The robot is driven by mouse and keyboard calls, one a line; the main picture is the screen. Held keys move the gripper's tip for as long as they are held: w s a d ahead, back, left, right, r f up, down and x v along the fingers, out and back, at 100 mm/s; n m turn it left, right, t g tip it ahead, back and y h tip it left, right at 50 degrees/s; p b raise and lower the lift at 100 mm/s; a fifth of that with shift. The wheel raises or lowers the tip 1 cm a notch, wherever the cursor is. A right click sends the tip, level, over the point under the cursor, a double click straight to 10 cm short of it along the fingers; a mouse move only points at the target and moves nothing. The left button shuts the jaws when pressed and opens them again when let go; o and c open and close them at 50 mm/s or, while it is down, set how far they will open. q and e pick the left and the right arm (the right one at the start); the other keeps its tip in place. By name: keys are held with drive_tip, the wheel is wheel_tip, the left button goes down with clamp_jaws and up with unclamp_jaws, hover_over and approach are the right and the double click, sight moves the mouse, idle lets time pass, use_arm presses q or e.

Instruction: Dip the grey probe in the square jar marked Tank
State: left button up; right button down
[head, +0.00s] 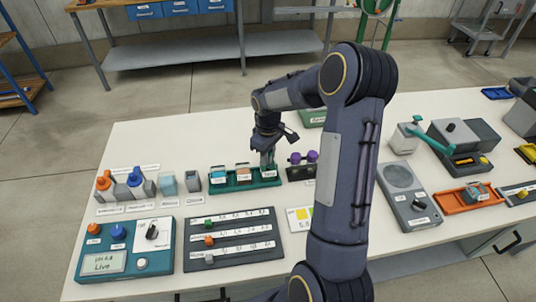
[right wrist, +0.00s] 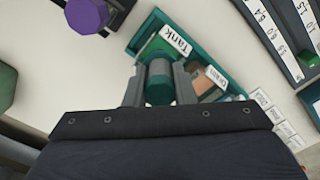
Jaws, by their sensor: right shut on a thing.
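My right gripper (head: 268,158) is over the right end of a green tray (head: 231,189), pointing down. It is shut on a grey cylinder with a teal-green end, which I take as the grey probe (right wrist: 158,80). The square jar marked Tank (right wrist: 160,47) stands in the right-end compartment of the tray, under and beside the held probe. Its label (right wrist: 174,41) shows in the right wrist view. Whether the probe's lower end is inside the jar or above it is hidden. My left gripper is not in view.
A jar marked Drain (right wrist: 208,83) sits beside Tank. A panel with sliders (head: 234,238) and a live-reading meter (head: 120,250) are in front. Bare tabletop (head: 190,140) lies behind the tray.

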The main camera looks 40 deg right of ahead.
drive_tip(key=shift+r+p, duration=3.05)
drive_tip(key=shift+r, duration=1.25)
